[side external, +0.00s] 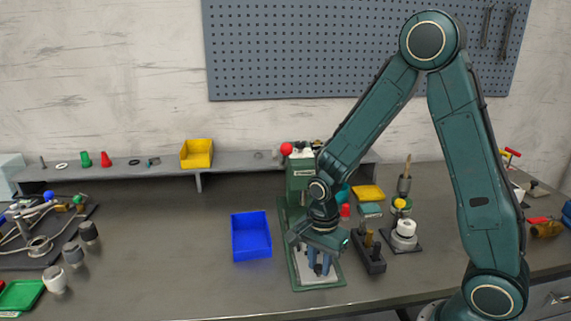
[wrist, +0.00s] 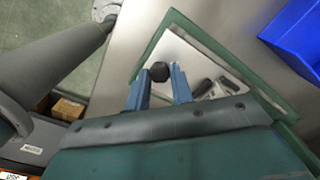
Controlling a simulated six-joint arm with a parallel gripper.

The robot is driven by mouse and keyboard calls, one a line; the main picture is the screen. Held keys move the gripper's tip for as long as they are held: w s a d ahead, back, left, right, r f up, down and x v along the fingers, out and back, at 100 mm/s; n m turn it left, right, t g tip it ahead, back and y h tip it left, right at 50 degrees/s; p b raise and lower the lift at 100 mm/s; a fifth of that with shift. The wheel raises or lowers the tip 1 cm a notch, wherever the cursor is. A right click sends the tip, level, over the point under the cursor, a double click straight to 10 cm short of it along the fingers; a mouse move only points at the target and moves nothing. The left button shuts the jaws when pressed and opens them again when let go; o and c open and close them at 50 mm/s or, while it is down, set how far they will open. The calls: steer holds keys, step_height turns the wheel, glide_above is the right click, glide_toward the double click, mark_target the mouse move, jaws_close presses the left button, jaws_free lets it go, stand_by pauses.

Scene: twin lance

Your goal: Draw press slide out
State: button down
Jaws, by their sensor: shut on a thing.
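The green press (side external: 298,185) stands behind my arm, with a red ball (side external: 287,149) at its top left. Its green base (side external: 297,283) reaches toward the front of the bench and frames a pale slide plate (side external: 305,276). In the wrist view the pale plate (wrist: 185,52) lies inside the green border (wrist: 215,48). My gripper (side external: 319,274) points down over the front of the plate. In the wrist view its blue fingers (wrist: 160,80) are shut on a dark round knob (wrist: 160,71). Part of the plate is hidden behind the gripper.
A blue bin (side external: 251,236) stands left of the press base; its corner shows in the wrist view (wrist: 300,38). A dark block with brass pins (side external: 369,257) sits close on the right. A white-topped fixture (side external: 404,236) stands beyond it.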

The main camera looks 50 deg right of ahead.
steer(key=shift+s+a, duration=0.65)
steer(key=shift+a, duration=0.1)
steer(key=c, duration=1.2)
jaws_free()
steer(key=shift+d+r, duration=0.1)
steer(key=shift+r, duration=0.05)
steer(key=shift+r, duration=1.1)
step_height(320, 180, up, 11)
steer(key=shift+r, duration=0.2)
